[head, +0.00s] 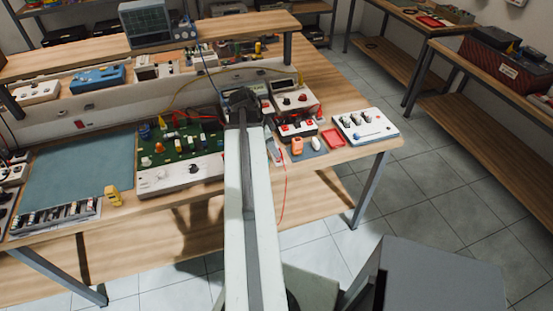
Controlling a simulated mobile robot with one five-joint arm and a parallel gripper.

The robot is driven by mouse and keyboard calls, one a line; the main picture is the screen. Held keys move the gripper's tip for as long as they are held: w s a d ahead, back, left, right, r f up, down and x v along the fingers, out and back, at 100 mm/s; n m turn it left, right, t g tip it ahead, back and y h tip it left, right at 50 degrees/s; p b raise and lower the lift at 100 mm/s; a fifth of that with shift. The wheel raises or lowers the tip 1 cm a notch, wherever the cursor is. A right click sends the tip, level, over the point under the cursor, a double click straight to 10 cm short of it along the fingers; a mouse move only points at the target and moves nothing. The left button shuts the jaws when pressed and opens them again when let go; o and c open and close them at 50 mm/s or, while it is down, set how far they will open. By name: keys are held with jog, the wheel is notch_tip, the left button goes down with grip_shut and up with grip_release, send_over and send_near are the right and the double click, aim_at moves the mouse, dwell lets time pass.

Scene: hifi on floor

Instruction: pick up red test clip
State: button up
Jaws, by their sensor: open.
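My arm reaches out over the workbench, and my gripper (242,101) is the dark end of it, above the bench behind the green circuit board. It is open; its fingertips are hard to make out, and I see nothing held. A small red piece (332,124) lies on the bench right of my gripper, just behind a shallow red tray (333,138). It may be the red test clip, but it is too small to tell. My arm hides part of the bench beneath it.
The green circuit board (185,145) stands left of my arm, beside a blue-grey mat (78,167). An orange item (297,146) and a white knobbed box (365,126) lie to the right. A red wire (284,190) hangs over the front edge. A raised shelf (215,27) runs behind.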

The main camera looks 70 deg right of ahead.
jog(key=b+x, duration=0.4)
jog(key=x, duration=0.1)
jog(key=shift+s+f, duration=0.1)
jog(key=shift+s, duration=0.05)
jog(key=shift+r, duration=0.2)
grip_shut()
notch_tip(320, 180, up, 10)
jog(key=p, duration=1)
jog(key=shift+r, duration=0.1)
notch_tip(320, 180, up, 7)
jog(key=p, duration=0.7)
